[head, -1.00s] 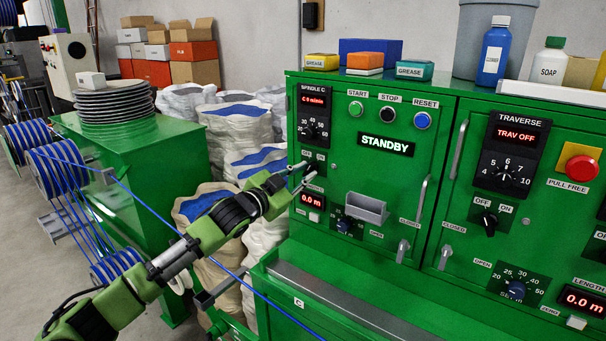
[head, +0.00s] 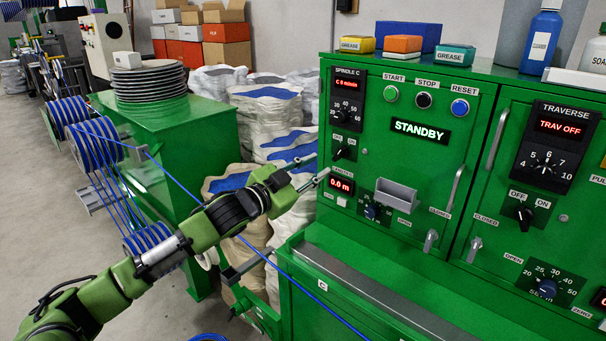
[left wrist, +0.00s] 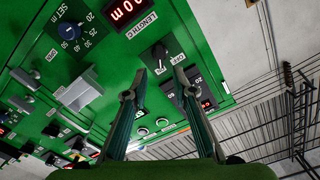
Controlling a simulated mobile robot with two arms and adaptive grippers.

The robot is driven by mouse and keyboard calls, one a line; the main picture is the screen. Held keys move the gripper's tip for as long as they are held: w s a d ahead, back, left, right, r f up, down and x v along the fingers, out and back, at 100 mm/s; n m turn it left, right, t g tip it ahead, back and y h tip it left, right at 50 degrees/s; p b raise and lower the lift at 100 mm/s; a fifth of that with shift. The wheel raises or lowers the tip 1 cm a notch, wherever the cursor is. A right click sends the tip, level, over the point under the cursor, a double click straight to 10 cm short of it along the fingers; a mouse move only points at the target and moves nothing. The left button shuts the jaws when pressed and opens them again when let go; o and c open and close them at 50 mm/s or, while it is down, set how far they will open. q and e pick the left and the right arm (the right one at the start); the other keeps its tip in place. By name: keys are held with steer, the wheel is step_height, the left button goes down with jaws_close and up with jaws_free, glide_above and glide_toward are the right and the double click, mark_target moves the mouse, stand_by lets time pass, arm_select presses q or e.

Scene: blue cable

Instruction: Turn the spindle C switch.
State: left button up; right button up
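The spindle C switch (head: 338,153) is a small black knob under OFF and ON labels, below the SPINDLE C speed dial (head: 345,113) on the green cabinet. In the left wrist view the switch (left wrist: 159,56) shows just beyond the fingertips; I cannot tell its setting for sure. My left gripper (head: 322,164) is in front of the panel, a little left of and below the switch. Its fingers (left wrist: 161,82) are spread with nothing between them, apart from the knob. The spindle display (head: 359,83) shows a red zero reading. My right gripper is in neither view.
A blue cable (head: 250,245) runs diagonally behind my left arm to the cabinet. White sacks (head: 270,120) stand left of the cabinet. The STANDBY sign (head: 419,130) is lit.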

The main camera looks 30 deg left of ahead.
arm_select(q)
steer(key=shift+s+a, duration=0.15)
steer(key=shift+s, duration=0.9)
steer(key=shift+s+a, duration=0.1)
steer(key=shift+s, duration=0.9)
